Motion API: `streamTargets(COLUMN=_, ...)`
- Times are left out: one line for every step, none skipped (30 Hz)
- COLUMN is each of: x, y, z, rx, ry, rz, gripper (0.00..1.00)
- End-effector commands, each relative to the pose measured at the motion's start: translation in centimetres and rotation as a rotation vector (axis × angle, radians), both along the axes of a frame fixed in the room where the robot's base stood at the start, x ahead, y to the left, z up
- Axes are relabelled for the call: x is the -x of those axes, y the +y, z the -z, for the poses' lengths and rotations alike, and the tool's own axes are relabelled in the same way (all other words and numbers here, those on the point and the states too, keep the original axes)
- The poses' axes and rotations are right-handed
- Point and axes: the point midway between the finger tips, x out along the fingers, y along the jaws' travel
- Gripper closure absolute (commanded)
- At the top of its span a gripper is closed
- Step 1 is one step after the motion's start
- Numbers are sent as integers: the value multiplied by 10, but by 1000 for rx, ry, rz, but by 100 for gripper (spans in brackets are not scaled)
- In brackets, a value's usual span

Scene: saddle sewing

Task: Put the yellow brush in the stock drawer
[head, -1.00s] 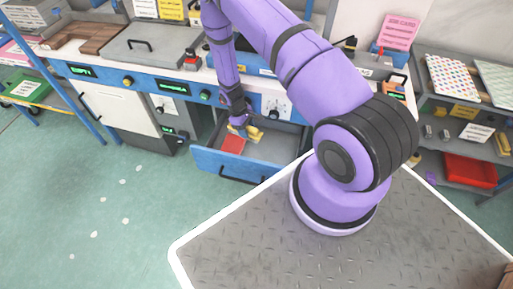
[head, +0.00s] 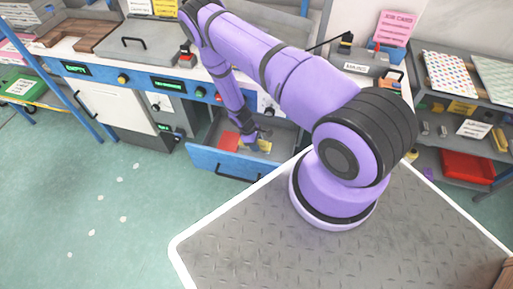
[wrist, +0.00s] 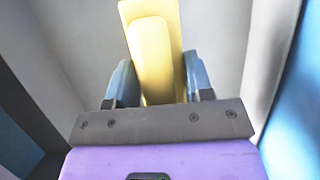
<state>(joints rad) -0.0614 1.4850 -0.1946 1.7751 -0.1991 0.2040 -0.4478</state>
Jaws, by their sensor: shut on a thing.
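The yellow brush (wrist: 153,50) is between the two fingers of my gripper (wrist: 158,85) in the wrist view, and the fingers are shut on it. In the head view the brush (head: 264,146) is a small yellow patch beside my gripper (head: 252,140), partly hidden by it. The open drawer (head: 226,164) has a blue front and grey inside, and my gripper and the brush are inside its opening. In the wrist view grey drawer surfaces (wrist: 85,40) surround the brush. I cannot tell whether the brush touches the drawer floor.
A red flat item (head: 229,141) lies in the drawer's left part. The blue-edged workbench (head: 130,77) stands above the drawer. A grey shelf with a red bin (head: 467,166) is at the right.

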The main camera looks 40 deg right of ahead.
Motion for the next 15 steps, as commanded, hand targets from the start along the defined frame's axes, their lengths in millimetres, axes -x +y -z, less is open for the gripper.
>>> streamTargets(x=0, y=0, z=5, rx=0, ry=0, rz=0, gripper=83)
streamTargets(x=0, y=0, z=9, rx=0, ry=0, rz=0, gripper=83)
streamTargets(x=1, y=0, z=15, rx=0, ry=2, rz=-1, gripper=83)
streamTargets(x=1, y=0, z=19, rx=0, ry=2, rz=-1, gripper=83)
streamTargets(x=0, y=0, z=23, rx=0, ry=0, rz=-1, gripper=83)
streamTargets(x=1, y=0, z=29, rx=0, ry=2, rz=-1, gripper=83)
streamTargets(x=1, y=0, z=32, rx=0, ry=1, rz=-1, gripper=83)
streamTargets(x=0, y=0, z=35, rx=0, ry=0, rz=0, gripper=83)
streamTargets(x=0, y=0, z=37, rx=0, ry=0, rz=0, gripper=83)
streamTargets(x=0, y=0, z=38, rx=0, ry=0, rz=0, gripper=83)
streamTargets(x=0, y=0, z=38, rx=0, ry=0, rz=0, gripper=83)
streamTargets(x=0, y=0, z=38, rx=0, ry=0, rz=0, gripper=83)
streamTargets(x=0, y=0, z=37, rx=0, ry=0, rz=0, gripper=83)
streamTargets(x=0, y=0, z=37, rx=0, ry=0, rz=0, gripper=83)
streamTargets(x=0, y=0, z=37, rx=0, ry=0, rz=0, gripper=83)
